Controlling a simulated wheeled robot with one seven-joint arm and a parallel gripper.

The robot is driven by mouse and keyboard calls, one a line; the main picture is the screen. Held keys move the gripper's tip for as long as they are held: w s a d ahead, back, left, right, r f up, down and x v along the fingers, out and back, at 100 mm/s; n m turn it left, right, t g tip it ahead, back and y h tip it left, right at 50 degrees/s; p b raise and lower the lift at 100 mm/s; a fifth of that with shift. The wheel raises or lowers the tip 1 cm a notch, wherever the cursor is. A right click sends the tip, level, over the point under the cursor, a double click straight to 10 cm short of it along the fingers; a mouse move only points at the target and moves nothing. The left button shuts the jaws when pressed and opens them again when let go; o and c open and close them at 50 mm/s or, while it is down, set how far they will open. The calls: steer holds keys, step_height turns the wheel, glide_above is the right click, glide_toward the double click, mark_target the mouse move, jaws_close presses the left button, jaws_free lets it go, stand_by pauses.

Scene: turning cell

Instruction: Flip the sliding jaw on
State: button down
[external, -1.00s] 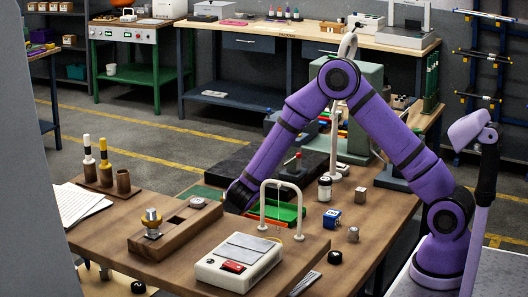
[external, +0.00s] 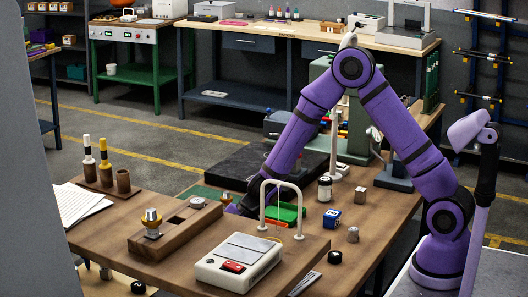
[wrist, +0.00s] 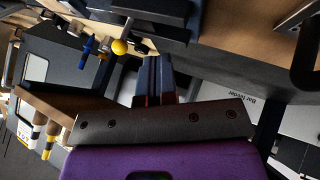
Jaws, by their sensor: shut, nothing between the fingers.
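I cannot make out for certain which part is the sliding jaw. In the wrist view the dark fingers of my gripper (wrist: 157,66) are together and hold nothing. A yellow ball knob (wrist: 120,47) on a dark stem is just left of the fingertips, apart from them in the picture. There the fingers are mostly hidden behind the table items and my wrist.
A wooden block with a slot (external: 178,230), a white box with a red switch (external: 232,267) and a white arch (external: 264,205) stand near my gripper. A pale panel reading "Bar feeder" (wrist: 220,118) shows in the wrist view.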

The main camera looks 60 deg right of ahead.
steer(key=v, duration=0.6)
steer(key=shift+r, duration=0.2)
steer(key=shift+s+d, duration=0.1)
steer(key=shift+s, duration=0.05)
steer(key=s+d+r+m+t+h, duration=0.2)
steer(key=s+d+r+m+h, duration=0.25)
steer(key=d+r, duration=0.4)
steer(key=s+d+r+m+t+h, duration=0.1)
steer(key=s+d+r+m+h, duration=0.4)
steer(key=r, duration=0.6)
steer(key=s+d+r+m+g+y, duration=0.1)
steer(key=s+m, duration=0.3)
steer(key=s, duration=0.9)
steer(key=s+d+r+m+g+y, duration=0.1)
steer(key=s+m, duration=0.4)
steer(key=s, duration=0.8)
step_height(320, 180, up, 3)
steer(key=shift+d+f+g+y, duration=0.1)
steer(key=shift+d+g+y, duration=0.3)
steer(key=shift+d+y, duration=0.35)
steer(key=shift+w+d, duration=0.1)
